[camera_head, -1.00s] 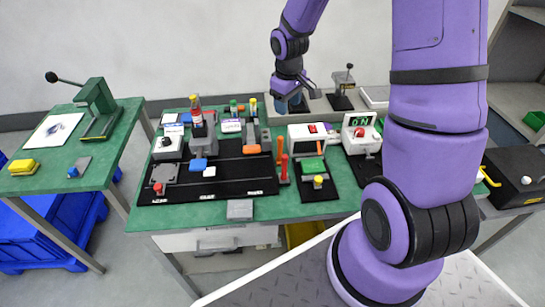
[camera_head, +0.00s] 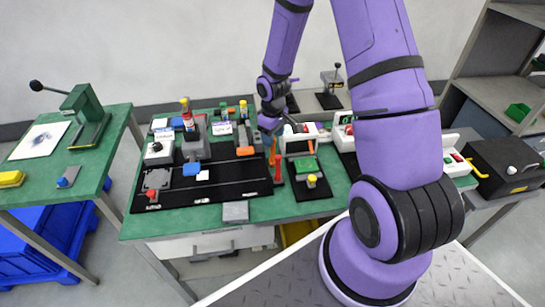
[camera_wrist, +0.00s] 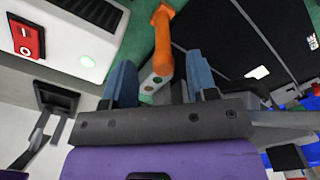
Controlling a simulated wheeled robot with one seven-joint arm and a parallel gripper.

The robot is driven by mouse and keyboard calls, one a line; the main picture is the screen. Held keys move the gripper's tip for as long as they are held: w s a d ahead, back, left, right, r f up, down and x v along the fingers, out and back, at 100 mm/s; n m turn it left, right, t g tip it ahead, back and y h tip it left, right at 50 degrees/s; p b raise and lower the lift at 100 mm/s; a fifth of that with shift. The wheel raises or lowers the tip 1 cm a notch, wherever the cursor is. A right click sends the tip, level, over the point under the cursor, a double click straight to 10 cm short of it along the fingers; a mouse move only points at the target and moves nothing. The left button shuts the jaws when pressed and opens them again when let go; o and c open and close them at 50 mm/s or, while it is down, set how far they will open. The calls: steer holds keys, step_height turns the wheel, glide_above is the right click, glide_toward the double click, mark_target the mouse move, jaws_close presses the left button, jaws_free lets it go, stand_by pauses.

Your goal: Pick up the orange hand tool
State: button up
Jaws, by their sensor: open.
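The orange hand tool (camera_head: 272,149) is near the middle of the green bench, just right of the black board and beside a red upright piece. In the wrist view the orange tool (camera_wrist: 163,45) lies ahead of and between my two blue fingers, with a grey piece with holes at its near end. My gripper (camera_head: 269,124) is above the bench at the tool's far side; it also shows in the wrist view (camera_wrist: 161,82). Its fingers are apart, one on each side of the tool's line. I cannot tell whether they touch it.
A white box with a red switch (camera_wrist: 27,38) stands close to my left finger in the wrist view. The black board (camera_head: 225,185) is on the other side. The red piece (camera_head: 278,170) and a board with a green block (camera_head: 306,168) are close by.

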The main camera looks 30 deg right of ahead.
glide_above(273, 158)
steer(key=shift+w+d+f, duration=0.1)
steer(key=shift+w+f, duration=0.15)
steer(key=shift+f, duration=0.85)
steer(key=shift+w+d+f, duration=0.1)
steer(key=shift+w+f, duration=0.1)
steer(key=shift+f, duration=0.9)
jaws_close()
steer(key=shift+r, duration=0.1)
